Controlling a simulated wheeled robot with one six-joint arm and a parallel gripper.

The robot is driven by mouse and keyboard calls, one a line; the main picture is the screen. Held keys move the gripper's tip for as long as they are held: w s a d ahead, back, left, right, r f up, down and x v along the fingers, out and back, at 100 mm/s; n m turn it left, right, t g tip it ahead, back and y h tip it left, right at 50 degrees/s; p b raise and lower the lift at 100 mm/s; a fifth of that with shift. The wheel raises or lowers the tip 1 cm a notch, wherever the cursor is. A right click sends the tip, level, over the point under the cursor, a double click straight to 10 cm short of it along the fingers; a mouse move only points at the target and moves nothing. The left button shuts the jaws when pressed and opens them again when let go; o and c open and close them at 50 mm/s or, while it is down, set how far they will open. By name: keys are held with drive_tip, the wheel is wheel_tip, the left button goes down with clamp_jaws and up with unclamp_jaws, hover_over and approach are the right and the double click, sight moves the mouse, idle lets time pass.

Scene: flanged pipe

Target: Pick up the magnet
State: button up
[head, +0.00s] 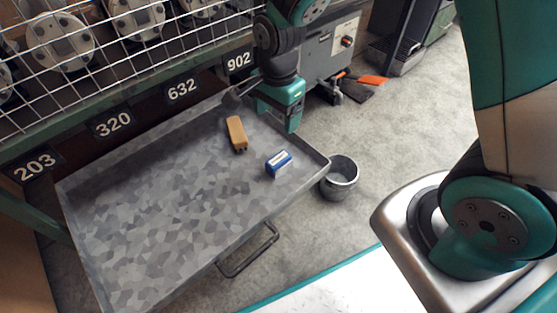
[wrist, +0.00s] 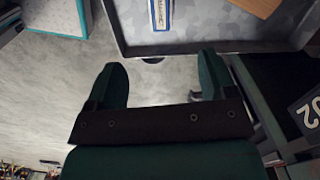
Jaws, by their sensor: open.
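A small blue-and-white block (head: 279,163) lies in the right part of the grey metal tray (head: 130,230); I take it to be the magnet, though its kind is not certain. It also shows, cut off, at the top of the wrist view (wrist: 158,14). My gripper (head: 279,112) is above the far right side of the tray, apart from the block. In the wrist view my gripper (wrist: 162,65) has its two green fingers spread, with nothing between them but floor behind. The block lies beyond the fingertips.
A tan block (head: 236,133) lies left of the blue-and-white one. Raised rims edge the tray. A wire mesh rack (head: 110,50) with numbered plates stands behind it. A metal bucket (head: 340,178) stands on the floor at right. The tray's left part is clear.

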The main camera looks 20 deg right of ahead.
sight(279, 158)
drive_tip(key=shift+m, duration=0.7)
drive_tip(key=f+b, duration=0.2)
drive_tip(key=f, duration=0.2)
drive_tip(key=f+b, duration=0.2)
drive_tip(key=f, duration=0.3)
drive_tip(key=f+b, duration=0.2)
drive_tip(key=f, duration=0.2)
drive_tip(key=shift+w+d+f, duration=0.25)
drive_tip(key=shift+w+f, duration=0.05)
drive_tip(key=shift+f, duration=0.05)
wheel_tip(279, 158, down, 5)
drive_tip(key=b, duration=0.3)
drive_tip(key=shift+s+d+f+b, duration=0.1)
drive_tip(key=shift+f+b, duration=0.1)
drive_tip(key=shift+b, duration=0.15)
drive_tip(key=shift+r, duration=0.1)
drive_tip(key=c, duration=1.3)
drive_tip(key=shift+o, duration=0.2)
drive_tip(key=shift+r, duration=0.15)
